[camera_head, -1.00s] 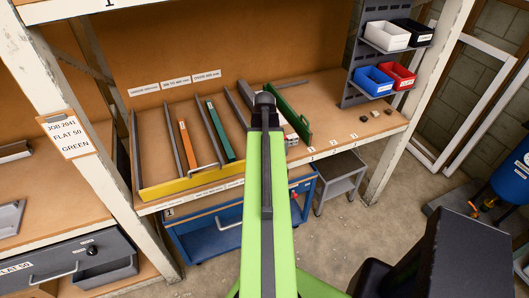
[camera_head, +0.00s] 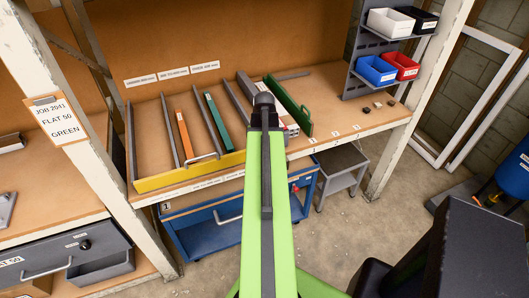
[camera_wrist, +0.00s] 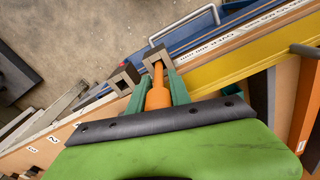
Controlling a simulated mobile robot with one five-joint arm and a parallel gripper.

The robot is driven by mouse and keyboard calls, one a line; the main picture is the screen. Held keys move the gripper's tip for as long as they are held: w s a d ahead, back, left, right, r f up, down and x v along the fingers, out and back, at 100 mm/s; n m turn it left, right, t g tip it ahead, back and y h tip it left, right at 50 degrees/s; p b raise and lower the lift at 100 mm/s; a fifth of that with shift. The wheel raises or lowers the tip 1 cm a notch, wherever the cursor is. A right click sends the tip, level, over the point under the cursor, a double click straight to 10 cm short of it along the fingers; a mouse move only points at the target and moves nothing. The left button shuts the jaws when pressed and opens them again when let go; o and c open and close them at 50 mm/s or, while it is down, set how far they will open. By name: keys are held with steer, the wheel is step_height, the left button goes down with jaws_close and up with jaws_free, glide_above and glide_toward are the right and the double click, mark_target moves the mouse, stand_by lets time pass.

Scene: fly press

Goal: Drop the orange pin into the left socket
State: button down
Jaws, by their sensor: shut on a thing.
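In the wrist view my gripper (camera_wrist: 154,82) has its two teal fingers shut on the orange pin (camera_wrist: 158,97). The pin lies lengthwise between the fingers, its narrow end pointing away from the green wrist. Two grey square blocks with dark faces, a left one (camera_wrist: 124,77) and a right one (camera_wrist: 156,56), show by the finger ends. I cannot tell whether they are fingertips or sockets. No socket can be made out for sure in either view. In the head view my own green arm hides the gripper and pin.
A yellow-fronted rack (camera_head: 165,180) holds orange and green strips on the wooden bench. A grey and white object (camera_head: 289,124) and a green plate (camera_head: 290,104) stand right of it, partly behind my arm. A blue cart (camera_head: 200,240) is below. Numbered bench (camera_head: 335,133) is mostly clear at right.

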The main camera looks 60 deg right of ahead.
steer(key=c, duration=1.1)
jaws_free()
step_height(320, 180, up, 17)
steer(key=p, duration=1.7)
steer(key=shift+s+a+r, duration=0.15)
steer(key=shift+s+a, duration=0.2)
steer(key=shift+a, duration=0.05)
